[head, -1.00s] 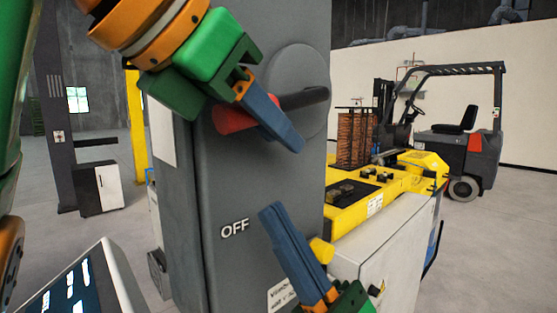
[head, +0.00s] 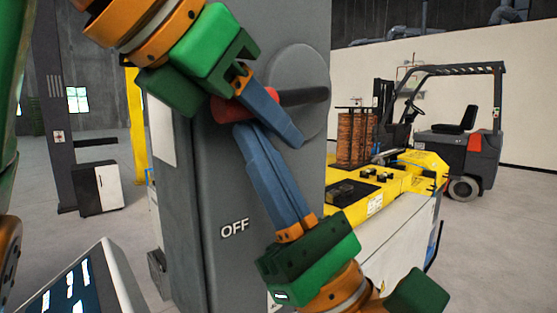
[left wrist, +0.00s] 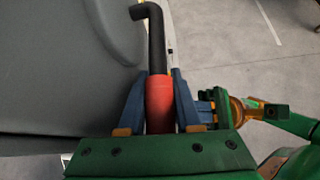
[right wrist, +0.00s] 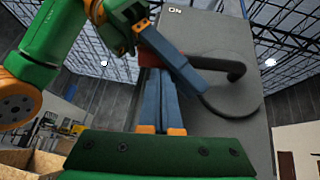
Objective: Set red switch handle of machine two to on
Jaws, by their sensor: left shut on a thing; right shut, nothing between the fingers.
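The switch handle has a red grip (head: 229,109) and a black bent lever (head: 303,97) on a round disc of the grey machine cabinet (head: 265,190). It points left, nearly level, above the OFF lettering (head: 235,228); the ON lettering (right wrist: 175,10) shows in the right wrist view. My left gripper (head: 280,130) comes from the upper left and is shut on the red grip (left wrist: 159,103), which lies between its fingers in the left wrist view. My right gripper (head: 245,132) is shut and empty, its fingertips just under the grip. I cannot tell whether they touch it.
A yellow machine (head: 350,208) with a white side stands right of the cabinet. A forklift (head: 465,140) is further back at right. A screen panel (head: 85,285) is at lower left, and a small white-doored cabinet (head: 103,188) stands behind at left. Floor is open between them.

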